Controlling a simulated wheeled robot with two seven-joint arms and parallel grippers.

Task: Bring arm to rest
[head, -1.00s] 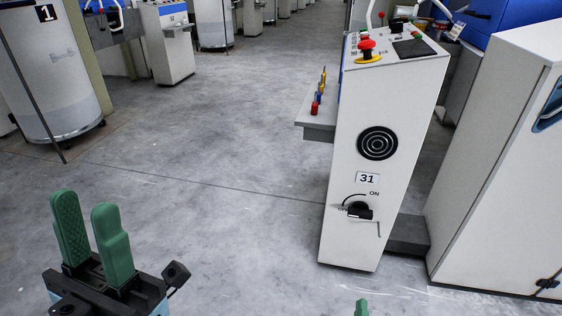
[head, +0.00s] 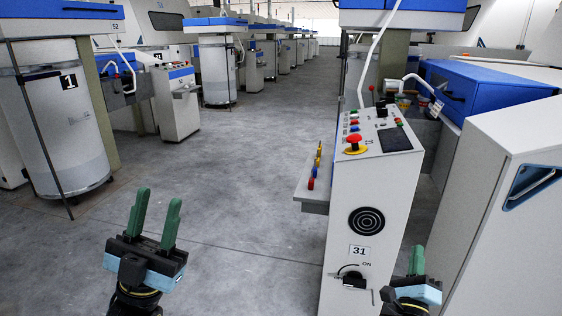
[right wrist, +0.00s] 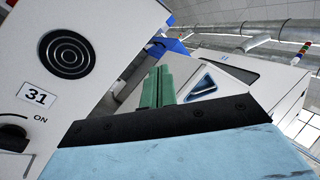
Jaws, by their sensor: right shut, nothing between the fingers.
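My left gripper (head: 156,213) stands at the lower left of the head view, above the bare floor. Its two green fingers point up with a clear gap between them and nothing held. My right gripper (head: 417,261) is at the lower right of the head view, beside the lower part of the white control cabinet marked 31 (head: 342,228). In the right wrist view its green fingers (right wrist: 157,87) are together and empty, to the right of the cabinet's round vent and number plate.
The cabinet carries a red emergency button (head: 354,141) and a black rotary switch (head: 353,279) near my right gripper. A white machine housing (head: 497,227) stands close on the right. A tall can marked 1 (head: 55,120) is at the left. The grey aisle floor (head: 235,160) is clear.

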